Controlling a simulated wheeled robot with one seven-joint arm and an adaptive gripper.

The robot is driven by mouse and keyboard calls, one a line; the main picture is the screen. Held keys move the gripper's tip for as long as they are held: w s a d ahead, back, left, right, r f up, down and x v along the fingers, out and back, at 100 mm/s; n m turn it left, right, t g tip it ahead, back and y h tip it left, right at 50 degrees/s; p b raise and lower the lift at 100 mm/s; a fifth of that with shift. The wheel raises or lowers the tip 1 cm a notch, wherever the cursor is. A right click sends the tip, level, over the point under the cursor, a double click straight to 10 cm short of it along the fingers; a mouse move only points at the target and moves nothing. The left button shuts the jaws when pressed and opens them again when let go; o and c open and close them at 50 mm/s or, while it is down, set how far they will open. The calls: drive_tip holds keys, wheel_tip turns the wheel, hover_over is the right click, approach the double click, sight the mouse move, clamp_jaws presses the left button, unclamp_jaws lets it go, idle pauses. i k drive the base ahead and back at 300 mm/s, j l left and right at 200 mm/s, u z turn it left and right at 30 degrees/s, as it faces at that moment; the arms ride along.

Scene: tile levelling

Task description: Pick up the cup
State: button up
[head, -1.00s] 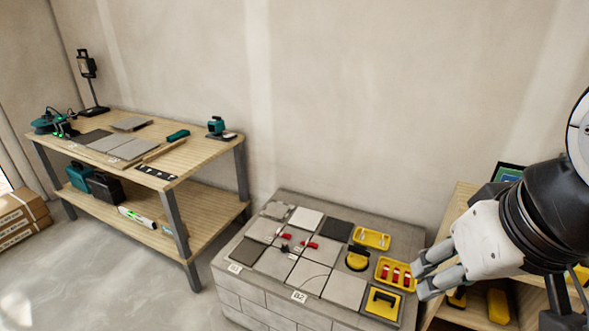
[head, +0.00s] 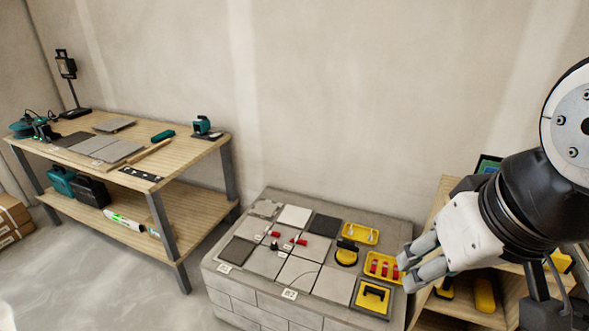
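A round yellow suction cup with a black top (head: 347,254) sits on the tiled grey block (head: 240,303), near its right side. My gripper (head: 406,270) is at the block's right edge, to the right of the cup and apart from it in the picture. Its two grey fingers are spread with a gap between them, and nothing shows in them. Its height above the block is hard to tell.
A yellow tray with red pieces (head: 383,267) lies between cup and gripper. Another yellow tray (head: 360,233) and a yellow pad with a black handle (head: 373,297) are near. A wooden shelf (head: 432,221) stands right, a workbench (head: 190,157) left.

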sight(346, 256)
drive_tip(key=z, duration=1.65)
drive_tip(key=u, duration=1.75)
drive_tip(key=i+j+z, duration=0.15)
drive_tip(key=i+j, duration=0.25)
drive_tip(key=i+j+z, duration=0.2)
drive_tip(key=i+j, duration=0.25)
drive_tip(key=i+j+z, duration=0.15)
drive_tip(key=i+j, duration=0.2)
drive_tip(key=j, duration=0.2)
